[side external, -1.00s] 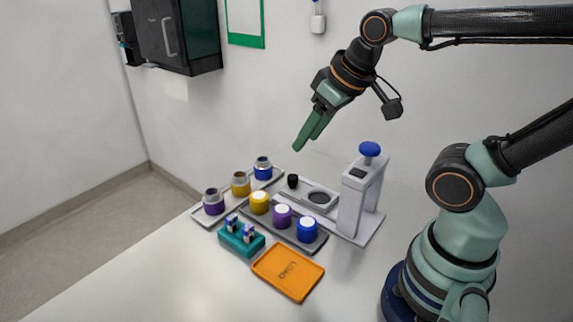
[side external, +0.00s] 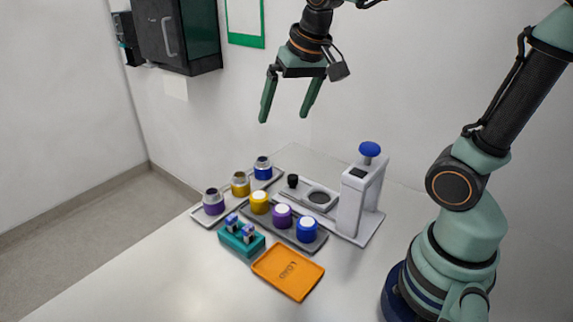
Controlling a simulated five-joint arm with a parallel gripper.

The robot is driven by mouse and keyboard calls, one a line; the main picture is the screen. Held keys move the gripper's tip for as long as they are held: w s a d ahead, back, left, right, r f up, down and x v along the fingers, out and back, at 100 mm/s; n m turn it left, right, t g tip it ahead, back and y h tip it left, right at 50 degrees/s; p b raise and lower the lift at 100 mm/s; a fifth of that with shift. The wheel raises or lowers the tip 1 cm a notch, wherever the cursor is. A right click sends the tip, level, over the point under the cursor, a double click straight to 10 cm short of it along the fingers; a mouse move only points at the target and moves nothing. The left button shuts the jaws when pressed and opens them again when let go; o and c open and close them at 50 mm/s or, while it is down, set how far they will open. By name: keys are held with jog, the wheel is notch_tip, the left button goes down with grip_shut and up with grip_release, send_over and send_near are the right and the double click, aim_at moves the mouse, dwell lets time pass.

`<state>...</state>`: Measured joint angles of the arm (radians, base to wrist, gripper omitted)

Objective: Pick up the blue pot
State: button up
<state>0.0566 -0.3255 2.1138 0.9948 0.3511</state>
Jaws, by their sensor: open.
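Two blue pots show. One blue pot with a white top (side external: 307,231) stands at the right end of a dark grey tray (side external: 285,238). The other blue pot, with a grey neck and dark top (side external: 263,171), stands at the far end of a light grey tray (side external: 199,219). My gripper (side external: 285,118) is open and empty, fingers pointing down. It is high above the table and appears above the pots, apart from everything.
Yellow (side external: 259,204) and purple (side external: 281,217) white-topped pots stand beside the blue one. A press-like device with a blue knob (side external: 369,150) stands at the right. A teal rack (side external: 241,240) and an orange LOAD tray (side external: 289,272) lie in front. The front-left table is clear.

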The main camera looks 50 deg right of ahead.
jog(key=w+d+f+m+g, duration=0.2)
jog(key=w+d+f+m, duration=0.15)
jog(key=w+m, duration=0.45)
jog(key=m+g, duration=0.2)
jog(key=m, duration=0.3)
send_over(262, 165)
jog(key=w, duration=0.1)
notch_tip(262, 165, down, 11)
notch_tip(262, 165, down, 6)
jog(key=shift+w+d, duration=0.1)
jog(key=shift+d, duration=0.05)
jog(key=shift+d+f, duration=0.2)
jog(key=shift+f, duration=1.15)
jog(key=shift+d+f, duration=0.2)
jog(key=shift+f, duration=1.1)
jog(key=shift+c, duration=0.3)
grip_shut()
